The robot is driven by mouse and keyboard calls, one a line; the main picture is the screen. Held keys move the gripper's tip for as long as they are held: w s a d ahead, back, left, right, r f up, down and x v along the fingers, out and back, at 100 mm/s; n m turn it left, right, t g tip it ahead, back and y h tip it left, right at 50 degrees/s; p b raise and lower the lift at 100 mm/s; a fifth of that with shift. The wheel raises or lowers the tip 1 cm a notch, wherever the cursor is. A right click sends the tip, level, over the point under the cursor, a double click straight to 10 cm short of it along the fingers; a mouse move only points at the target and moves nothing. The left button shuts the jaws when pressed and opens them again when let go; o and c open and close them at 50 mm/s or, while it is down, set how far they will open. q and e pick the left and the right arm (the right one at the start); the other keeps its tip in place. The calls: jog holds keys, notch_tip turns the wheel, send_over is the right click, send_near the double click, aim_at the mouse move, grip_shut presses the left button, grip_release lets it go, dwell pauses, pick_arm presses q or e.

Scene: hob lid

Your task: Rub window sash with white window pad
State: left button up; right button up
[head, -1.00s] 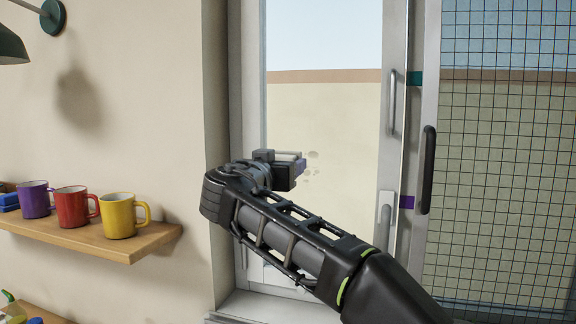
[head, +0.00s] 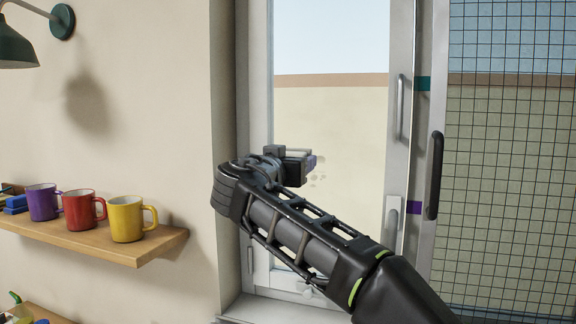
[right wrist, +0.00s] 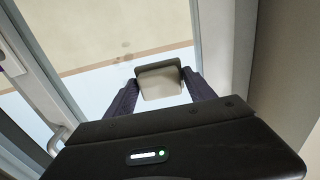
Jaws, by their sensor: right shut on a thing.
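The window sash (head: 400,45) is a pale frame around a clear pane, in the middle of the head view. Faint grey spots (head: 319,181) mark the pane just right of my gripper, and they show in the right wrist view (right wrist: 128,72). My right gripper (head: 300,160) is in front of the pane's left part. In the right wrist view its fingers (right wrist: 160,88) are shut on the white window pad (right wrist: 159,83), a pale squarish block. The pad is hidden in the head view. I cannot tell whether it touches the glass. My left gripper is not in view.
A mesh screen (head: 510,200) with a black handle (head: 435,175) stands at the right. A wooden shelf (head: 150,248) at the left holds purple (head: 43,202), red (head: 80,210) and yellow (head: 127,219) mugs. A green lamp (head: 15,48) hangs above it.

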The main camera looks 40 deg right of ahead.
aim_at(328, 161)
jog(key=shift+s+d+f+b, duration=0.15)
jog(key=shift+s+d+b, duration=0.7)
jog(key=shift+s, duration=0.45)
jog(key=shift+s+d, duration=0.1)
jog(key=shift+s+d+b, duration=0.55)
jog(key=shift+s+b, duration=0.2)
jog(key=shift+b, duration=0.15)
jog(key=shift+s+d+b, duration=0.35)
jog(key=shift+s+d, duration=0.1)
jog(key=shift+s, duration=0.2)
jog(key=shift+a, duration=0.1)
